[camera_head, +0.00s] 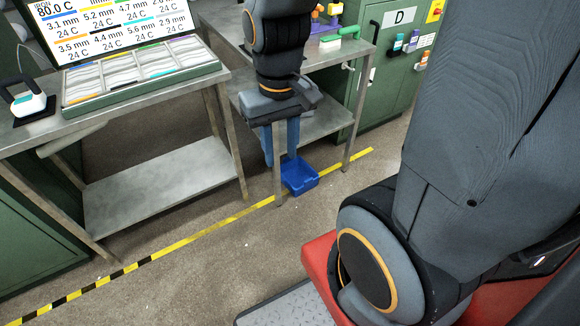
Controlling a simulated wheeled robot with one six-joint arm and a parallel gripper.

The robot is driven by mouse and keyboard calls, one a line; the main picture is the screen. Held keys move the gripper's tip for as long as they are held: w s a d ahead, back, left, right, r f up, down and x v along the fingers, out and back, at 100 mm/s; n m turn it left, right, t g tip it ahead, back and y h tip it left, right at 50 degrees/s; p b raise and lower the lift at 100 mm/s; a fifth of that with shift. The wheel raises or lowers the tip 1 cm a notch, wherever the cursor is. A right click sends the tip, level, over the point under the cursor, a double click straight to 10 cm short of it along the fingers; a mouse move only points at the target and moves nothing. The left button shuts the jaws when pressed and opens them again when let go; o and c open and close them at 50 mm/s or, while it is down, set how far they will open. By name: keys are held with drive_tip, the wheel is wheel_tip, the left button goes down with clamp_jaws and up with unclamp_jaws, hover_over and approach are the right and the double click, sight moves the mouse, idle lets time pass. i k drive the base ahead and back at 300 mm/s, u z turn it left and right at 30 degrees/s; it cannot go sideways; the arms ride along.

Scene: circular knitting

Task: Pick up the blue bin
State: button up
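The blue bin (302,184) is a small open-topped tray on the floor, beside a metal table leg near the yellow tape. My gripper (280,161) hangs pointing down, with its two blue fingers apart and nothing visible between them except the table leg seen behind or below. The right fingertip overlaps the bin's back left rim in the picture. The left fingertip is left of the bin. I cannot tell whether the gripper touches the bin or how far above it the fingers are.
A metal table (352,52) with a lower shelf stands behind my gripper. A workbench (160,185) with a sorting tray and screen is at left. Green cabinets (385,85) stand at back right. Yellow tape (225,222) crosses the floor, which is clear in front of the bin.

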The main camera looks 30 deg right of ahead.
sight(297, 175)
drive_tip(key=k, duration=0.5)
drive_tip(key=z, duration=1.65)
drive_tip(key=i, duration=0.4)
drive_tip(key=u, duration=0.15)
